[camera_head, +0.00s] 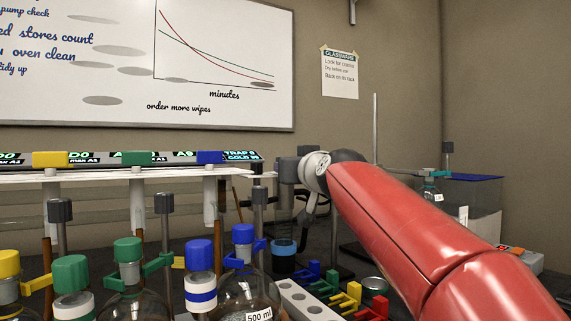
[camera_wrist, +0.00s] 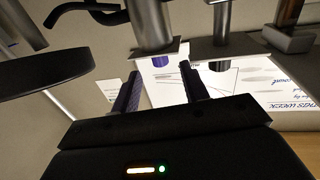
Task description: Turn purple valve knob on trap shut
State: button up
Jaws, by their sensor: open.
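The nearest in colour is a blue block-like knob (camera_head: 210,157) at the right end of the shelf rail in the head view, beside a label strip (camera_head: 242,156) reading TRAP. My gripper (camera_head: 287,170) is just right of that rail's end, at the tip of my red arm, partly hidden by my wrist.
A yellow knob (camera_head: 50,159) and a green knob (camera_head: 134,158) sit farther left on the rail. Capped flasks and clamp stands crowd the foreground, including a blue-capped flask (camera_head: 243,236). A dark disc (camera_wrist: 45,74) is left of my fingers in the wrist view.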

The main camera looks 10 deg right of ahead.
jog(key=shift+w+a, duration=0.2)
jog(key=shift+w, duration=2.1)
jog(key=shift+c, duration=0.3)
grip_shut()
jog(key=shift+f, duration=0.1)
